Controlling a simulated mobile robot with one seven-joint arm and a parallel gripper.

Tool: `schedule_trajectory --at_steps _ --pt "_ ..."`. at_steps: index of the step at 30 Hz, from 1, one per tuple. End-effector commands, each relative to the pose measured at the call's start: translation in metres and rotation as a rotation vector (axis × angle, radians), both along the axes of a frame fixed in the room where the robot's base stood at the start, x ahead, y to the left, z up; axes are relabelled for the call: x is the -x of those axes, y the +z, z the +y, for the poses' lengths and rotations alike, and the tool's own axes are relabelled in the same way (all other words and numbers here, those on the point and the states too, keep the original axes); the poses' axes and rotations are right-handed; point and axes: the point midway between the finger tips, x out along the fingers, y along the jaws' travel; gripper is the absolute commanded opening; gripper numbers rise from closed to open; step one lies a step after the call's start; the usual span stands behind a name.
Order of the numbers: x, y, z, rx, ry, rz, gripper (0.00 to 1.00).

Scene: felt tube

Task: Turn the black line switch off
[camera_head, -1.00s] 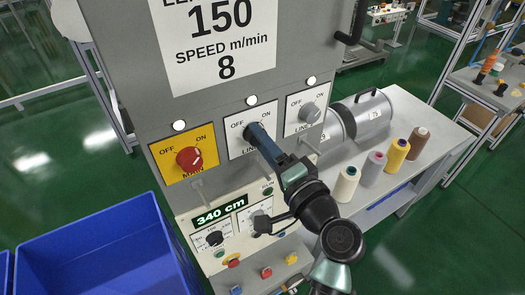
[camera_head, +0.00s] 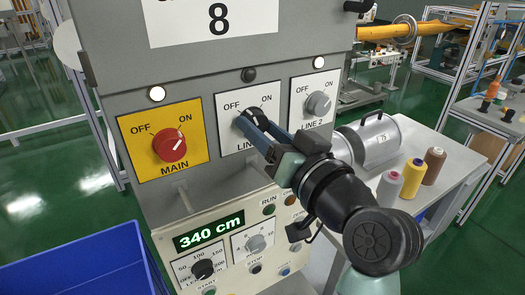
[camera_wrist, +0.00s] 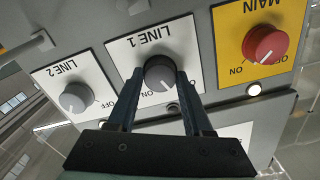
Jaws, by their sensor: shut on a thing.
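The black line switch (camera_wrist: 160,71) is a round knob on the white LINE 1 plate (camera_head: 229,140). In the wrist view my gripper (camera_wrist: 158,78) is shut on it, one finger on each side. The knob's white mark points down and right there, away from the ON label and toward the side where a finger hides OFF. In the head view my gripper (camera_head: 250,122) covers most of the knob. The lamp (camera_head: 248,74) above LINE 1 is dark.
The red MAIN knob (camera_head: 169,147) is to the left and the grey LINE 2 knob (camera_head: 318,104) to the right; both their lamps are lit. Below are a 340 cm display (camera_head: 209,232) and dials. A blue bin (camera_head: 85,265) stands at the lower left.

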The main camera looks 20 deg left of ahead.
Motion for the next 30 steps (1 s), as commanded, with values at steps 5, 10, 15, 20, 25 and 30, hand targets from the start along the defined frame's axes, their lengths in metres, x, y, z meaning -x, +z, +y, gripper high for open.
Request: schedule_trajectory --at_steps 5,10,15,20,25,30 --pt "-0.0001 -0.0062 -0.0002 0.093 0.0 -0.118 0.0" --pt "-0.0003 -0.0046 -0.0002 0.164 -0.001 -0.208 0.0" --pt "-0.0003 -0.0034 -0.0003 0.214 0.0 -0.271 0.0" --pt "-0.0003 -0.0024 -0.0002 0.241 0.0 -0.304 0.0" --pt "-0.0003 -0.0012 -0.0001 0.254 0.001 -0.321 0.0" --pt "-0.0003 -0.0007 -0.0001 0.256 0.0 -0.323 0.0"
